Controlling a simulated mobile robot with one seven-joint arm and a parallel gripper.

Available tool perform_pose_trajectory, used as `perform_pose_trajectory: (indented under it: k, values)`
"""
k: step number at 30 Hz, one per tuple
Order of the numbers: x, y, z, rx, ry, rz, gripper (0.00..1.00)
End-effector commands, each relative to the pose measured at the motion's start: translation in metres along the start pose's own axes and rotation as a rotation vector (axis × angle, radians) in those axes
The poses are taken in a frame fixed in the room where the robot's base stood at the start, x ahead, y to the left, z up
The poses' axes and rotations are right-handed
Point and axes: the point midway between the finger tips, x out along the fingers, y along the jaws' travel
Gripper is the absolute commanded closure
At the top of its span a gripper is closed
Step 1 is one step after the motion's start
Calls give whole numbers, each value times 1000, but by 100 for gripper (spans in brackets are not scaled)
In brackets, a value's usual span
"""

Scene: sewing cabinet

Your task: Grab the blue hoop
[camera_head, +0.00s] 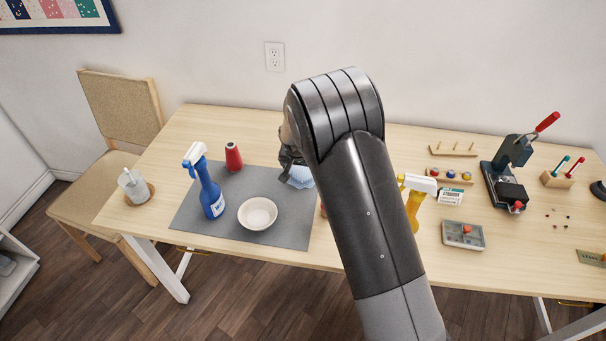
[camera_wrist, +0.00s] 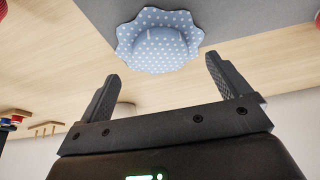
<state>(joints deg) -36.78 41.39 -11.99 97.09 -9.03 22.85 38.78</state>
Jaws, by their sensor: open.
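A light-blue, white-dotted piece with a scalloped rim and raised round middle (camera_wrist: 160,45) lies on the grey mat; it is the only thing here that could be the blue hoop, and I cannot make out a ring in it. In the head view it (camera_head: 300,178) is partly hidden by my arm. My gripper (camera_wrist: 162,70) is open and empty, its two fingers pointing toward the piece and apart from it. In the head view my gripper (camera_head: 288,158) is just left of and above the piece, its fingers hard to make out.
Right of my arm are a yellow spray bottle (camera_head: 414,200), a sectioned box (camera_head: 463,234) and a press (camera_head: 512,170).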

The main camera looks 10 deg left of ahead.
Motion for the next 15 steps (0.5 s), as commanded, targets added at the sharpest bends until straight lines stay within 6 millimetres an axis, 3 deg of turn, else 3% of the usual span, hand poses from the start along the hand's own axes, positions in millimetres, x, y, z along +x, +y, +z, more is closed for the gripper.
perform_pose_trajectory:
  k: [6, 15]
  values:
    - [32, 0, 1, 0, -3, 2, 6]
    - [40, -1, 0, 0, -1, 0, 6]
